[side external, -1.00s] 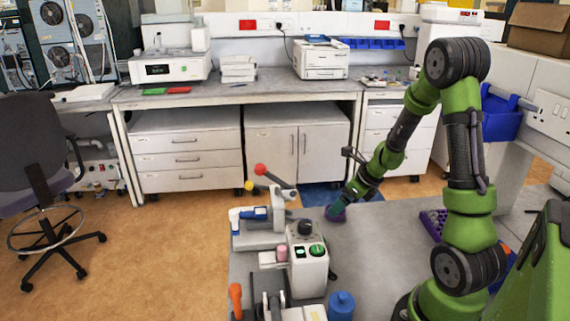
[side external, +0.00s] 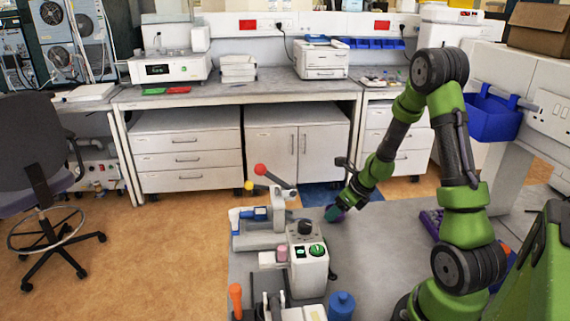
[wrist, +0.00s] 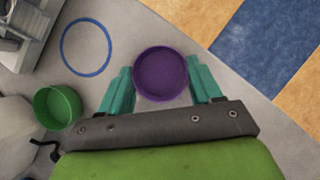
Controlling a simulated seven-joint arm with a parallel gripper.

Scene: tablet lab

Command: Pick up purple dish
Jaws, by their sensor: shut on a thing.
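The purple dish (wrist: 160,73) is a small round, shallow dish with its open side toward the wrist camera. It shows as a small purple patch in the side view (side external: 333,214), at the far end of the grey table. My gripper (wrist: 161,86) has teal fingers on the left and right of the dish, shut on its outer sides. The dish looks empty. In the side view my gripper (side external: 340,208) partly covers it. I cannot tell how far it is above the table.
A blue ring (wrist: 86,48) and a green cup (wrist: 57,107) are left of the dish in the wrist view. Lab devices (side external: 307,262) line the table's left side. A blue bottle (side external: 341,305) and a purple rack (side external: 432,222) stand nearer. The table's middle is clear.

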